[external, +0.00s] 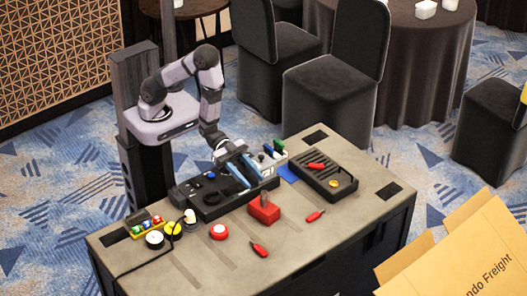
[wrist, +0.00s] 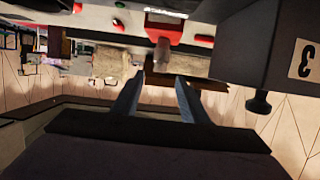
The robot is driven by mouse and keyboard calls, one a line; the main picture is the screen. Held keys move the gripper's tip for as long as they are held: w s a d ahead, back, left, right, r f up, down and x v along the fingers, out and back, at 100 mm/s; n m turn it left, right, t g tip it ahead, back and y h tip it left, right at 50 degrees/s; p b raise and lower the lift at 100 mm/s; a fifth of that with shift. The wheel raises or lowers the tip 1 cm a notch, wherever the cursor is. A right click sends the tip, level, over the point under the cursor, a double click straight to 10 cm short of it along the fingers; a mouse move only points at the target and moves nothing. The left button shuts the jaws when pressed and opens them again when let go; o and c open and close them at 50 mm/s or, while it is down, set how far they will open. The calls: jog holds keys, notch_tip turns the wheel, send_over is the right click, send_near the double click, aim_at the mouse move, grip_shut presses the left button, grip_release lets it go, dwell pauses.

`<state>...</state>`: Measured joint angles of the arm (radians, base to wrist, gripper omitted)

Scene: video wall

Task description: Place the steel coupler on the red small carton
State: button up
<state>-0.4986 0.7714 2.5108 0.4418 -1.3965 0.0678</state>
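The red small carton (external: 262,213) stands on the table just in front of the dark tray. A small grey upright piece, seemingly the steel coupler (external: 265,200), shows on top of it. In the wrist view, which looks upside down, a red block that seems to be the carton (wrist: 163,55) lies beyond the fingers, with a blurred greyish shape near it. My gripper (wrist: 160,77) has its two fingers apart with nothing clearly held between them. In the external view my gripper (external: 240,172) is over the dark tray, behind and left of the carton.
A second black tray (external: 343,189) lies to the right. Red-handled tools (external: 259,250), a red round item (external: 219,232) and a coloured rack (external: 147,226) lie around. The table front is mostly clear.

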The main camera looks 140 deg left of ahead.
jog(key=shift+p+v, duration=1.75)
jog(key=shift+v, duration=0.45)
jog(key=shift+w+d+f+g, duration=0.25)
jog(key=shift+w+g, duration=0.05)
jog(key=shift+g, duration=0.1)
jog(key=shift+w+d+f+m+g, duration=0.2)
jog(key=shift+d+f+m+g, duration=0.25)
jog(key=shift+g, duration=0.45)
jog(key=shift+s+d+f+g, duration=0.1)
jog(key=shift+f+g, duration=0.05)
jog(key=shift+g, duration=0.45)
jog(key=shift+s+d+m+g, duration=0.2)
jog(key=shift+s+m+g, duration=0.05)
jog(key=shift+g, duration=0.35)
jog(key=s+d+r+g, duration=0.4)
jog(key=s, duration=0.5)
jog(key=s+d+r+n+g, duration=0.1)
jog(key=s+d+r+g, duration=0.3)
jog(key=s, duration=0.4)
jog(key=shift+s+d+r+g+h, duration=0.15)
jog(key=shift+s+d+g+h, duration=0.2)
jog(key=shift+d+g, duration=0.45)
